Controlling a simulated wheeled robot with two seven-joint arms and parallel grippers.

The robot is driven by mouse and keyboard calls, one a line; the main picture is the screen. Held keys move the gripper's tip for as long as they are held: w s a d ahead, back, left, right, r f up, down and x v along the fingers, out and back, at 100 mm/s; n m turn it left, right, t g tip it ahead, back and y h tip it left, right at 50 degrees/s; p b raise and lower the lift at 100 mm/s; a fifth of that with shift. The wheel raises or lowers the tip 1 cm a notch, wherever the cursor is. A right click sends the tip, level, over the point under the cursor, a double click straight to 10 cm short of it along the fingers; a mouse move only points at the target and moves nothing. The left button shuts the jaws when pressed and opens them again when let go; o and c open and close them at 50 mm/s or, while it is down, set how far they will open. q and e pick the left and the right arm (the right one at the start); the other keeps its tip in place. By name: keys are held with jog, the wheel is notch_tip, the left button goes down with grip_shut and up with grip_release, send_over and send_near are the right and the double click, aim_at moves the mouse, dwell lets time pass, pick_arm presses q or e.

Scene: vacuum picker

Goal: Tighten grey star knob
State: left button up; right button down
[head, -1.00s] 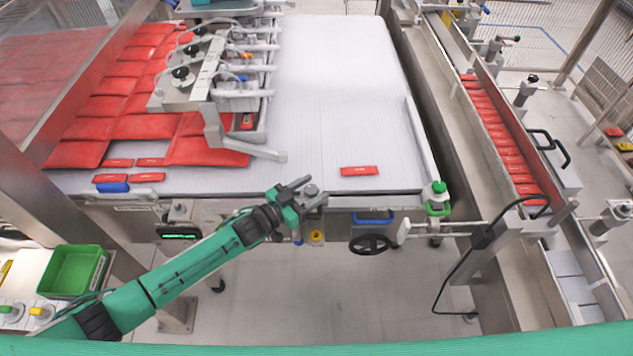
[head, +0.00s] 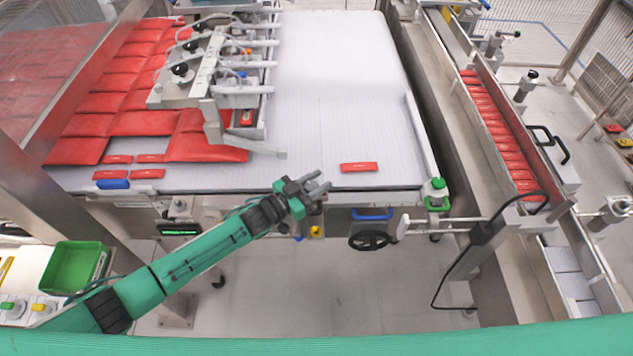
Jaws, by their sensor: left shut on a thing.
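My left gripper (head: 318,185) is at the front edge of the white conveyor table, right of its middle. Its jaws are shut on the grey star knob, which is mostly hidden by the fingers. My left arm reaches up to it from the lower left. My right gripper is not in view.
The white conveyor (head: 340,80) carries red pouches (head: 110,125) at left, and a single red packet (head: 359,167) lies just beyond my gripper. A black handwheel (head: 369,240) and a blue handle (head: 372,214) sit below the edge. A green-capped post (head: 437,188) stands at the right corner.

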pick_arm(q)
jog(key=shift+s+d+m+g+h+b, duration=0.1)
jog(key=shift+m+g+h+b, duration=0.6)
jog(key=shift+g, duration=0.5)
jog(key=shift+s+m+g+h+b, duration=0.1)
jog(key=shift+m+g+h+b, duration=0.4)
jog(key=shift+m+g+b, duration=0.45)
jog(key=shift+m+g, duration=0.55)
jog(key=shift+g, duration=0.3)
jog(key=o, duration=1)
jog(key=shift+s, duration=0.1)
jog(key=shift+c, duration=0.2)
